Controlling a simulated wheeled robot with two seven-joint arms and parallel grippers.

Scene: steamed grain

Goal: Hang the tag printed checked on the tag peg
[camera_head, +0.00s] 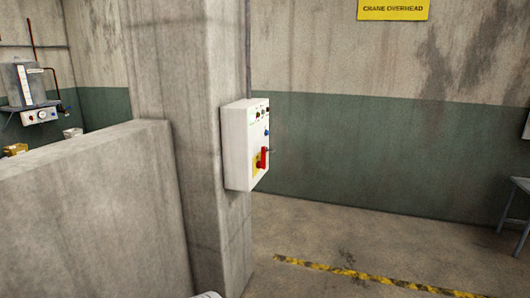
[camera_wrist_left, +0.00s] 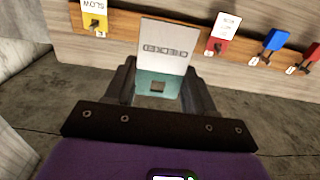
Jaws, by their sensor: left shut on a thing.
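In the left wrist view my left gripper (camera_wrist_left: 159,78) is shut on a white and teal tag (camera_wrist_left: 165,45). The tag's print appears upside down and seems to read CHECKED. A dark square mark or hole shows in its teal part, between the fingers. Beyond it is a wooden board (camera_wrist_left: 130,22) with several tags on it: a yellow and white one (camera_wrist_left: 95,16), a red and white one (camera_wrist_left: 222,33) and a blue one (camera_wrist_left: 273,42). A bare tag peg cannot be made out; the held tag covers part of the board. My right gripper is not in view.
In the head view a white control box (camera_head: 240,145) with a red handle is on a concrete pillar (camera_head: 180,100). A low concrete wall (camera_head: 90,215) stands at the left. The floor (camera_head: 330,235) at the right is open, with a grey table (camera_head: 520,200) at the edge.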

